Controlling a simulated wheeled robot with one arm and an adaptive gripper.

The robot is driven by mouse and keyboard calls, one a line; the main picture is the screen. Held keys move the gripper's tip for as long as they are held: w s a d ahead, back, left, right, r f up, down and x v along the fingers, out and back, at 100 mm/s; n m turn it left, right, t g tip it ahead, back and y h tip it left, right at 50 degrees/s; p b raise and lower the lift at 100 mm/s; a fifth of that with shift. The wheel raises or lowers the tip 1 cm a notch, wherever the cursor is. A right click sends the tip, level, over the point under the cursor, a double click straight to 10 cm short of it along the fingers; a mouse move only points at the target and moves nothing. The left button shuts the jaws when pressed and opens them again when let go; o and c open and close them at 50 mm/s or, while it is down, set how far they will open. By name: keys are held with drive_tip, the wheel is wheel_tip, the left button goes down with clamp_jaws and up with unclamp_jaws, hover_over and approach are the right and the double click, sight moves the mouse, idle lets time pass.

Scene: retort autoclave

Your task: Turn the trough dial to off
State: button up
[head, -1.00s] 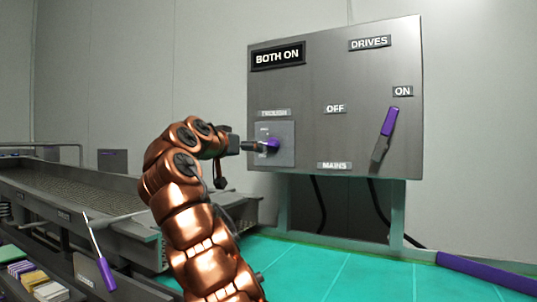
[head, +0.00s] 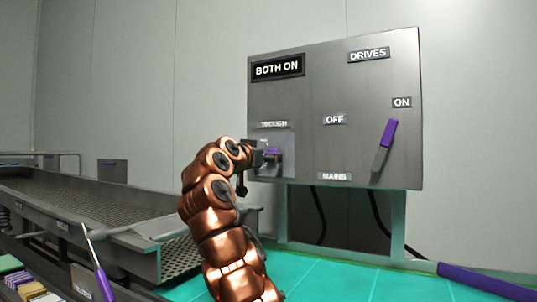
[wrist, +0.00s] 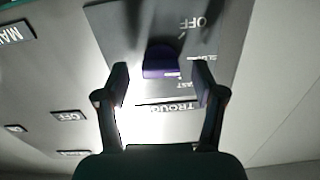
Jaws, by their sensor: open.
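The purple trough dial (wrist: 161,62) sits on a grey plate, with an OFF label and two smaller, partly hidden labels beside it. The wrist view shows the panel upside down. Which label the dial points to is unclear. My gripper (wrist: 161,76) is open, with one finger on either side of the dial; contact cannot be told. In the head view, my gripper (head: 262,158) is at the TROUGH plate, and a bit of the purple dial (head: 272,151) shows beside it. The panel's sign (head: 277,67) reads BOTH ON.
A purple-handled lever (head: 384,146) on the same panel (head: 310,100) stands right of the dial, near ON. A mesh trough (head: 100,205) and another purple-handled lever (head: 102,280) are at the left. Green floor (head: 330,270) lies below the panel.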

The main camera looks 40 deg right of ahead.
drive_tip(key=shift+x, duration=0.95)
drive_tip(key=c, duration=1.1)
